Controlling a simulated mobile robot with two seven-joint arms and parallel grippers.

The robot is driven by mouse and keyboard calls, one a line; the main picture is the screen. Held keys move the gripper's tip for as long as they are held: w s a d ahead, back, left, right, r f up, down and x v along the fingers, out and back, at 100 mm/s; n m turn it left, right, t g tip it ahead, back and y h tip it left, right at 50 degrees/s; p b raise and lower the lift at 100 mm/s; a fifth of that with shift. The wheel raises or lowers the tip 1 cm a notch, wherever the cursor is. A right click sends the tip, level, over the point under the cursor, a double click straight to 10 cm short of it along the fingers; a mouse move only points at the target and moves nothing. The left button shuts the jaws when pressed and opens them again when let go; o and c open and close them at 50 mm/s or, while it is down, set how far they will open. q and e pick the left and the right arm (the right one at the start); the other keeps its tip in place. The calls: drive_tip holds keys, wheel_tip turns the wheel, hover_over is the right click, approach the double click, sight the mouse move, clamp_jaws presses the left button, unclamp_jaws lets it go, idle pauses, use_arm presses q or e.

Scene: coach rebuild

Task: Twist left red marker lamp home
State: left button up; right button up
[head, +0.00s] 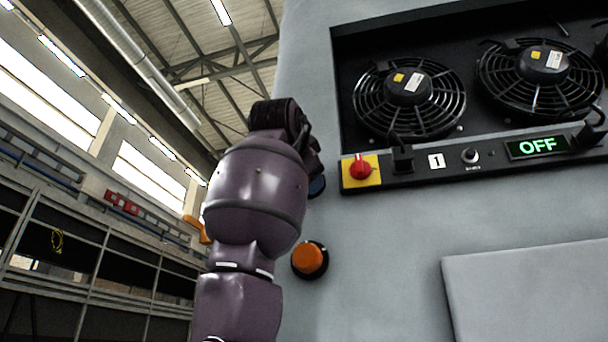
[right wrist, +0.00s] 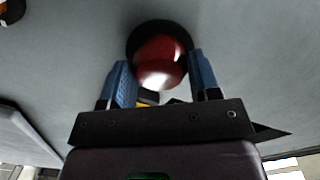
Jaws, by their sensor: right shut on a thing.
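The red marker lamp (right wrist: 158,62) is a glossy red dome in a dark round base on the grey panel, seen in the right wrist view. My right gripper (right wrist: 160,72) has one blue finger on each side of the dome and is shut on it. In the head view the red lamp is hidden behind my right arm. Only a small blue part of the right gripper (head: 317,187) shows there, against the panel. Whether the lamp is fully seated cannot be told. My left gripper is in neither view.
An orange lamp (head: 310,260) sits on the panel below my right gripper. A control strip with a red knob on a yellow plate (head: 360,170), an "OFF" display (head: 537,147) and two fans (head: 409,97) lies to the right. Shelving (head: 90,270) stands at left.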

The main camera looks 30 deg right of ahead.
idle(0.4)
drive_tip(key=o, duration=0.9)
drive_tip(key=b+v, duration=0.2)
drive_tip(key=v, duration=0.9)
